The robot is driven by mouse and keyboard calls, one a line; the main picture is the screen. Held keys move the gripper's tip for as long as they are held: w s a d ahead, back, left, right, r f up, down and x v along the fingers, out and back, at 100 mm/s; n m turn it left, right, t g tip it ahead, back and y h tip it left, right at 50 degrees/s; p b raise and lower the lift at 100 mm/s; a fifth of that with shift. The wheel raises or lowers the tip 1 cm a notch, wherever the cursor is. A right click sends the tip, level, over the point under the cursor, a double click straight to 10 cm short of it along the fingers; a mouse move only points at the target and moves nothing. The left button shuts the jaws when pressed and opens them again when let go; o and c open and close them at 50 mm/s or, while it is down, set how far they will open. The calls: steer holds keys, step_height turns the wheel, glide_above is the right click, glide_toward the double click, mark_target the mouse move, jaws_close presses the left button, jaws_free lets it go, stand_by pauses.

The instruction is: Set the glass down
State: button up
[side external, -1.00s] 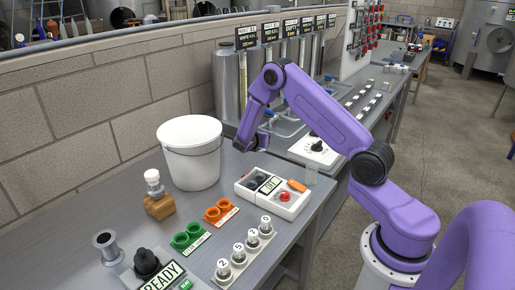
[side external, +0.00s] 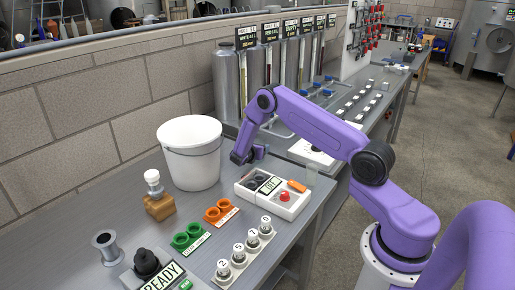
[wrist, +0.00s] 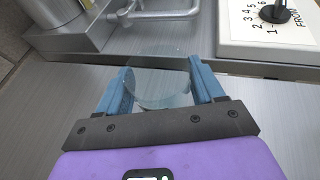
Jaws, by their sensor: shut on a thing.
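The glass (wrist: 158,92) is clear and shows in the wrist view between the two blue fingers of my gripper (wrist: 160,82). The fingers are shut on its sides. In the side view my gripper (side external: 250,156) is low over the steel bench, just right of the white bucket (side external: 189,155) and behind the white box with a display (side external: 272,192). The glass cannot be made out there. I cannot tell whether its base touches the bench.
A white panel with a dial (wrist: 268,28) lies at the upper right in the wrist view, with a metal tap (wrist: 165,14) at the top. Orange (side external: 220,211) and green (side external: 187,238) holders stand in front.

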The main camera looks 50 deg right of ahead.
steer(key=shift+f, duration=0.2)
steer(key=o, duration=1.1)
steer(key=shift+c, duration=0.2)
steer(key=shift+r, duration=0.1)
